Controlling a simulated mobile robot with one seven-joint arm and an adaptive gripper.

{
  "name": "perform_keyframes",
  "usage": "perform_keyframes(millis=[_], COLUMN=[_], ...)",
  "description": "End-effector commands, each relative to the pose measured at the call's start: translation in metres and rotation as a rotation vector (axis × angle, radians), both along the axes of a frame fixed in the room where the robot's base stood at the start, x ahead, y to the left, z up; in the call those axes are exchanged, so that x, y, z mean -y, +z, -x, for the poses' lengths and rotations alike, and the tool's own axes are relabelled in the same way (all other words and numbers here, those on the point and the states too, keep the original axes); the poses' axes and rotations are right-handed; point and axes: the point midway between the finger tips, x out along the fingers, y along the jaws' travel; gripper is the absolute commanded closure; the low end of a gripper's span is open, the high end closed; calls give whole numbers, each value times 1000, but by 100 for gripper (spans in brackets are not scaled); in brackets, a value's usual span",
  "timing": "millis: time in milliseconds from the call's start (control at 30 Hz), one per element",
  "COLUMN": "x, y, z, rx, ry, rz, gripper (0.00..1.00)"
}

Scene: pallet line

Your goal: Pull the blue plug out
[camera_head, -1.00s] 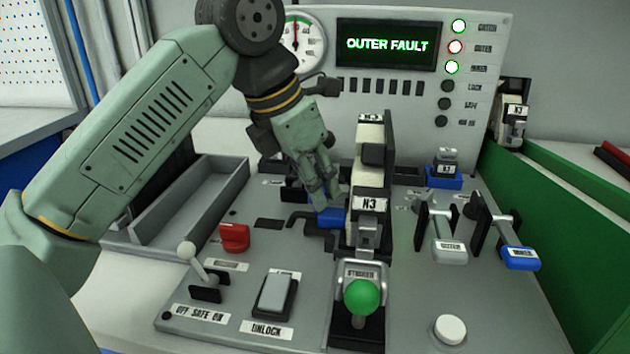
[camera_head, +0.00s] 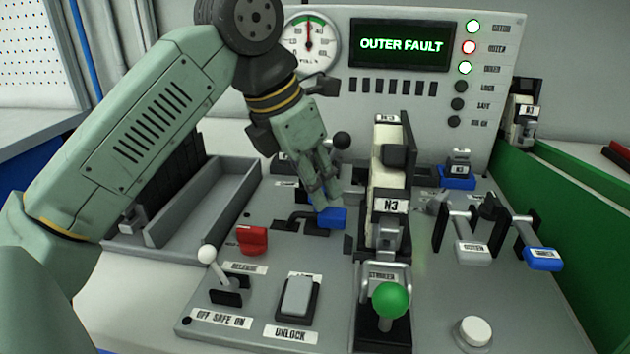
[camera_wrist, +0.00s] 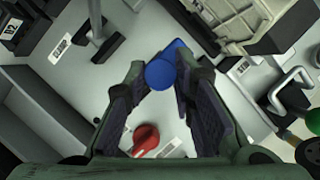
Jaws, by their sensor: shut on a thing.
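The blue plug (camera_head: 332,217) is low on the panel, left of the upright N3 unit (camera_head: 390,180). A gap shows between the blue plug and the unit. My gripper (camera_head: 326,206) reaches down to the plug from above and behind, its fingers shut on it. In the wrist view my gripper (camera_wrist: 163,82) has the round blue end of the plug (camera_wrist: 161,75) between its fingertips. A blue block part shows just beyond that end. The fingers hide part of the plug in the head view.
A red knob (camera_head: 252,240), a toggle switch (camera_head: 213,262) and a green ball handle (camera_head: 390,299) stand in front. Two levers (camera_head: 473,250) (camera_head: 543,259) stand at right. A grey tray (camera_head: 200,205) lies at left. The display (camera_head: 401,45) reads OUTER FAULT.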

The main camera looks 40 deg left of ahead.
Motion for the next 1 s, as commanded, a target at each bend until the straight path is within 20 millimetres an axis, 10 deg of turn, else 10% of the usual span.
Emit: perform_keyframes(millis=[33, 67, 333, 733, 1000], x=[-4, -4, -3, -2, -7], y=[0, 0, 0, 6, 52], z=[2, 2, 2, 3, 21], rx=[-5, -5, -3, -2, -1], ry=[10, 11, 8, 6, 8], rz=[-4, -4, -3, -2, -4], gripper=[100, 75, 57, 56, 56])
